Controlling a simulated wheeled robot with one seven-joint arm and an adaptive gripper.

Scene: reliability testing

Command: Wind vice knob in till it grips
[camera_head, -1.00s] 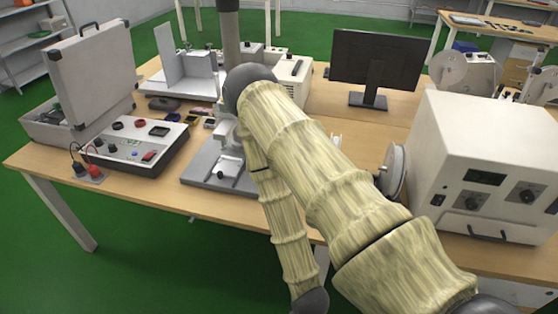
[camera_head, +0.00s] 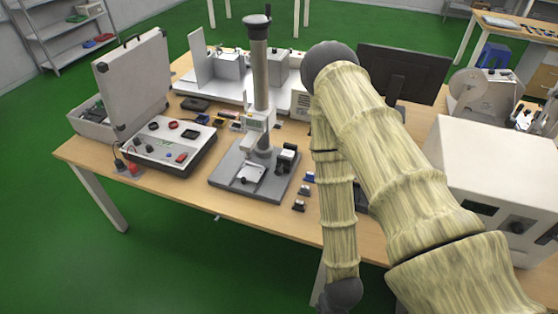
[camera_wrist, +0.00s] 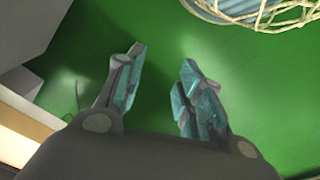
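A test stand with a tall column (camera_head: 262,85) stands on the bench in the head view, with a flat grey base (camera_head: 232,182). A light grey fixture (camera_head: 250,173) sits on the base, and a small black device (camera_head: 286,157) stands at its right. I cannot tell for sure which of these is the vice, and its knob is not clear. My gripper (camera_wrist: 160,88) is open and empty in the wrist view, with green floor between its teal-padded fingers. It does not show in the head view. No vice or knob shows in the wrist view.
A control box (camera_head: 168,150) and an open case (camera_head: 135,85) stand left of the stand. A white instrument (camera_head: 490,160) is at right, with a monitor (camera_head: 405,65) behind. Small parts (camera_head: 301,198) lie right of the base. My arm covers the bench right of them.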

